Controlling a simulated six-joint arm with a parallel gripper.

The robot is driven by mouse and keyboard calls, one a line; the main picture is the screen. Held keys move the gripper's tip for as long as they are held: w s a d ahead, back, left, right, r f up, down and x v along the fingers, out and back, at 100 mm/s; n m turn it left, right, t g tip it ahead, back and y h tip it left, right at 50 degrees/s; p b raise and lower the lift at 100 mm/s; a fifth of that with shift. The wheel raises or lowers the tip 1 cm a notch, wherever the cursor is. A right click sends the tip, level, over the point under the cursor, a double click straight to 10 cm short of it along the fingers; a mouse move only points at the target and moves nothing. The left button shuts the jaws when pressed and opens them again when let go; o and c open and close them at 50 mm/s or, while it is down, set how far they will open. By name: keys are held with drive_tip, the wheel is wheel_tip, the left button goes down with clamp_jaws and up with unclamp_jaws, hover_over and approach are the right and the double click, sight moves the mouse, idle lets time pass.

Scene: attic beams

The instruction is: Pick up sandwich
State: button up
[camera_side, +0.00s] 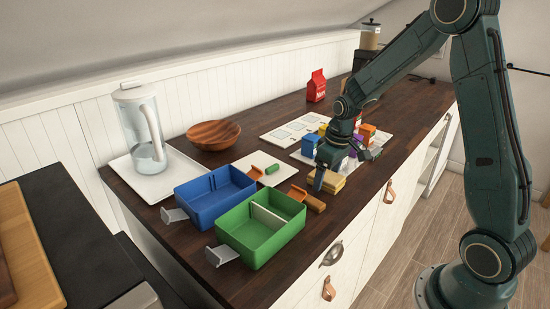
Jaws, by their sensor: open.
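The sandwich (329,182) is a pale tan, layered block lying on the dark wooden counter, to the right of the green box. My gripper (345,172) is open and reaches down right at the sandwich. One finger stands in front of the sandwich and hides part of it. Whether the fingers touch it cannot be told from this side view.
A blue box (196,209) and a green box (238,249), both open, stand left of the sandwich. Several colored blocks sit on a white board (300,154) behind my gripper. A wooden bowl (213,134), a clear pitcher (145,148) and a red carton (316,88) stand further back.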

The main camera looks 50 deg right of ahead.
sight(328, 176)
drive_tip(key=c, duration=1.1)
drive_tip(key=shift+r, duration=0.15)
wheel_tip(328, 176, up, 20)
idle(0.3)
idle(0.4)
